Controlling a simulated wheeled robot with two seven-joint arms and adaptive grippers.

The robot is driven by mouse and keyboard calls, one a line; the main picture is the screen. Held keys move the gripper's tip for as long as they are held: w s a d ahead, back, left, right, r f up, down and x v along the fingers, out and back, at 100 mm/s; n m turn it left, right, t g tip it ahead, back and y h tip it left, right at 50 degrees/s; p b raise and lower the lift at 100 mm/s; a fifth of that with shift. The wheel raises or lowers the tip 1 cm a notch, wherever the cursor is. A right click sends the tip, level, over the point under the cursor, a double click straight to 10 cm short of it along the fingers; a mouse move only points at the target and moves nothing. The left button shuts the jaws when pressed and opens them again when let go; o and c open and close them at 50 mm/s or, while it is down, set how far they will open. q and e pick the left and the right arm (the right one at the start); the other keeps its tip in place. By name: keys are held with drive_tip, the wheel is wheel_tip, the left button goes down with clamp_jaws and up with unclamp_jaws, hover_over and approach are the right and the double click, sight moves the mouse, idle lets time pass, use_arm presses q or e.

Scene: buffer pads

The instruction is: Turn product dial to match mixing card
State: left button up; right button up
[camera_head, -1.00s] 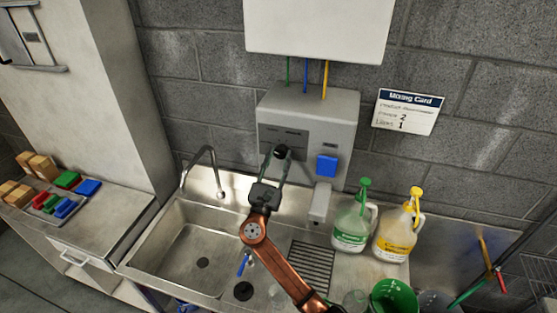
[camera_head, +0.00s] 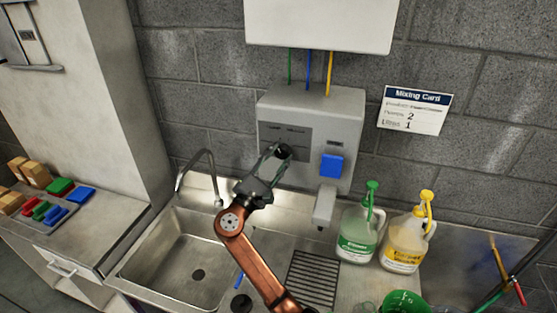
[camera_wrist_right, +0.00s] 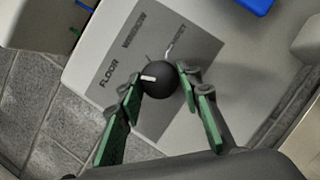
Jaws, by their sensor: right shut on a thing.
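The product dial is a round black knob (camera_head: 284,152) with a white pointer mark, on the dark label panel (camera_wrist_right: 190,40) of the grey dispenser (camera_head: 340,110). In the right wrist view the knob (camera_wrist_right: 160,78) sits between the green-padded fingers of my right gripper (camera_wrist_right: 156,82), which is shut on it. The pointer mark faces left, towards the FLOOR label; WINDOW and a third, blurred label lie around the panel. My right gripper also shows in the head view (camera_head: 276,162). The mixing card (camera_head: 415,110) hangs on the wall at right, showing 2 and 1; its product line is too small to read.
A blue button (camera_head: 332,166) and a spout (camera_head: 324,205) are right of the dial. A green-labelled jug (camera_head: 357,240) and a yellow-topped jug (camera_head: 404,247) stand on the counter. The sink (camera_head: 175,265) with its faucet (camera_head: 195,165) is at left.

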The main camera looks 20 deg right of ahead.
drive_tip(key=shift+r, duration=0.1)
idle(0.4)
drive_tip(key=o, duration=1.1)
drive_tip(key=shift+w, duration=0.15)
drive_tip(key=shift+o, duration=0.2)
drive_tip(key=v, duration=1.2)
